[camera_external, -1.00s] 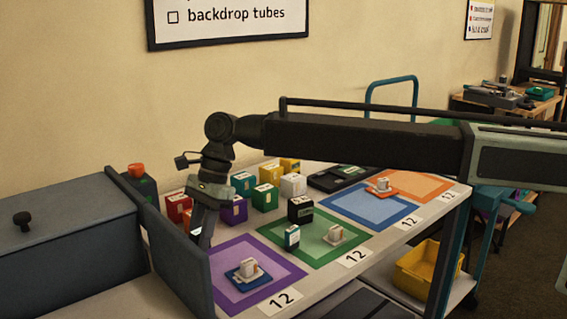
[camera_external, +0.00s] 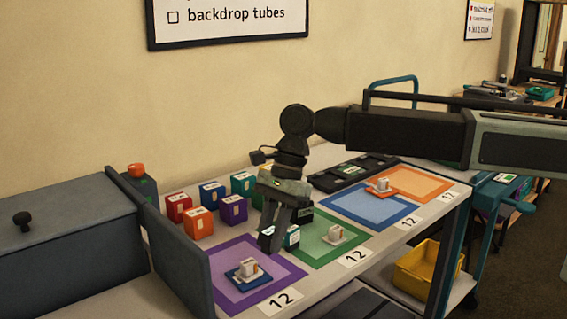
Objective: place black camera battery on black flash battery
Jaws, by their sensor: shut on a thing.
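The small black camera battery (camera_external: 292,237), with a white and green label, stands upright at the left edge of the green mat (camera_external: 325,257). My gripper (camera_external: 274,243) points down at its left side and is shut on it; the fingers hide part of it. I cannot tell whether it is clear of the mat. The larger black flash battery (camera_external: 303,213) stands just behind it on the mat, partly hidden by my gripper.
Red, orange, blue, purple and green blocks stand behind, left of my gripper. The purple mat (camera_external: 225,259) and green mat each bear a small white item. A grey panel (camera_external: 178,255) edges the left; blue (camera_external: 362,220) and orange (camera_external: 433,187) mats lie right.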

